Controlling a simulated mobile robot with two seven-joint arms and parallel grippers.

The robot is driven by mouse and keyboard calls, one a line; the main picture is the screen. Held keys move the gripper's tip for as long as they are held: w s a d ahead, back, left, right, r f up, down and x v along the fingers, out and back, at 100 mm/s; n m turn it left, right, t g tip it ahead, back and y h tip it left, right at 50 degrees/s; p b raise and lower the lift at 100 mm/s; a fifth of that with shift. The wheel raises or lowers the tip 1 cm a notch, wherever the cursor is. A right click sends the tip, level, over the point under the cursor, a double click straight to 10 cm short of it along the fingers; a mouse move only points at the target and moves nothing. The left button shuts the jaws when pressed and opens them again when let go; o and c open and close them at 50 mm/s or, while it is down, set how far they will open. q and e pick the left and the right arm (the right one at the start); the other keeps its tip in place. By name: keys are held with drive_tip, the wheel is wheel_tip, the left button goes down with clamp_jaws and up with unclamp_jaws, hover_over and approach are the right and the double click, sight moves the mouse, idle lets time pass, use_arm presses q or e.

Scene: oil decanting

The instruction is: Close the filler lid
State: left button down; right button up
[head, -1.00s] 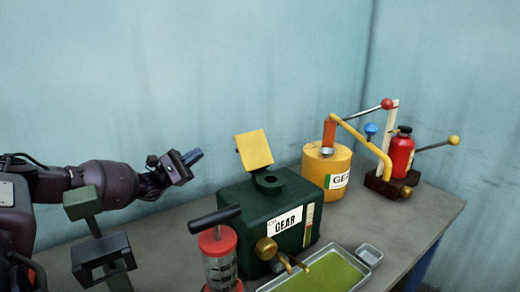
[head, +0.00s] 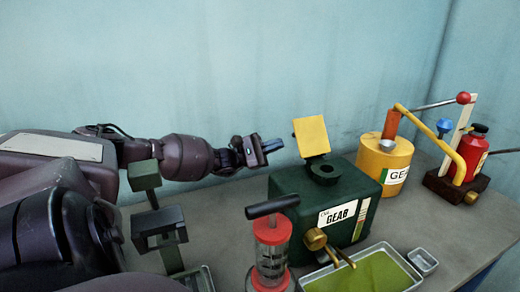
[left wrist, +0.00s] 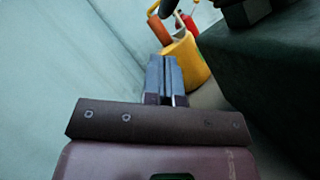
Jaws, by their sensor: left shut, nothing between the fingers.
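The filler lid (head: 311,136) is a yellow square plate on top of the dark green gear box (head: 306,200). It stands open, tilted up behind the round filler opening (head: 325,170). My left gripper (head: 270,146) is shut and empty, a little to the left of the lid and apart from it, above the table's back part. In the left wrist view my shut fingers (left wrist: 164,78) point toward the yellow can, with the dark green box (left wrist: 270,75) at the right. The lid is not clearly seen there. My right gripper is not in view.
A clear cylinder with red caps and a black T-handle (head: 271,240) stands in front of the box. A green-filled tray (head: 385,275) lies at front right. The yellow can (head: 372,160) and red bottle (head: 468,148) stand further right. The wall is close behind.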

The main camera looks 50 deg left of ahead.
use_arm(q)
drive_tip(key=d+r+p, duration=0.1)
drive_tip(key=d+r, duration=0.1)
drive_tip(key=d, duration=0.1)
drive_tip(key=shift+w+r, duration=0.1)
drive_tip(key=shift+r, duration=0.25)
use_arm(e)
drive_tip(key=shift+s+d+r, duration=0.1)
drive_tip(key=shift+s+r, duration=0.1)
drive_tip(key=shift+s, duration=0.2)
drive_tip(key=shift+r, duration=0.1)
